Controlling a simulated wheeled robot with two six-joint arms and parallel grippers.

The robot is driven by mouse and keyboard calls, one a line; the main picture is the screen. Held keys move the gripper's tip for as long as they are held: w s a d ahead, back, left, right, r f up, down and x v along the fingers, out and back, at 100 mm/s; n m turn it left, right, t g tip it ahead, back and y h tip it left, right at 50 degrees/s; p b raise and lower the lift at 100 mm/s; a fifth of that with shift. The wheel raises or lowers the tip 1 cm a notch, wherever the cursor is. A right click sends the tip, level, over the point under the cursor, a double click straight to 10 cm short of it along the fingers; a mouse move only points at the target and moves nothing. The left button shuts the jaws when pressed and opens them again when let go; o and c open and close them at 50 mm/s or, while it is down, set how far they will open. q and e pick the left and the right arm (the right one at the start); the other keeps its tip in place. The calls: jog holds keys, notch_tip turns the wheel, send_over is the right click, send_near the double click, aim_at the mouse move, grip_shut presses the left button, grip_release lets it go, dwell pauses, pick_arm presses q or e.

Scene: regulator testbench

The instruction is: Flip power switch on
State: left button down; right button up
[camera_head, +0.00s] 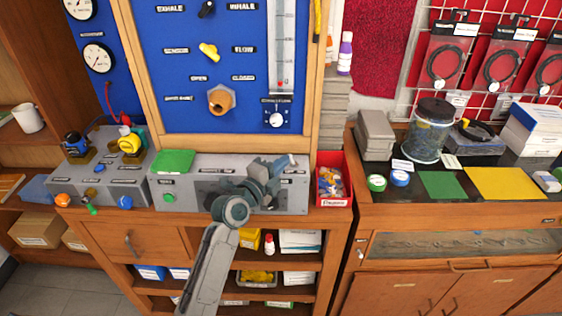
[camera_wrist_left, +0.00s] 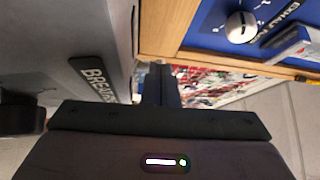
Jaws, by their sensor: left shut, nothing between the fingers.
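The grey bench box (camera_head: 232,202) stands on the wooden counter below the blue panel, with small dark labels and a green round button (camera_head: 169,197) at its left. I cannot make out a power switch; the labels are too small to read and my left arm covers part of the box. My left gripper (camera_head: 287,164) is at the right half of the box, shut and empty. In the left wrist view its closed dark fingers (camera_wrist_left: 160,84) point away beside a grey surface (camera_wrist_left: 75,40) with a label starting "BREA". Contact cannot be told. My right gripper is out of view.
A green pad (camera_head: 174,162) lies on the box's left top. A red bin (camera_head: 334,196) of small parts stands right of the box. Another grey unit (camera_head: 97,190) with regulators is at the left. The blue panel (camera_head: 175,110) with knobs rises behind.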

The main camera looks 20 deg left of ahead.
pick_arm(q)
jog(key=shift+d+r+m+g, duration=0.15)
jog(key=shift+m+g, duration=0.15)
jog(key=shift+m, duration=0.2)
dwell(0.3)
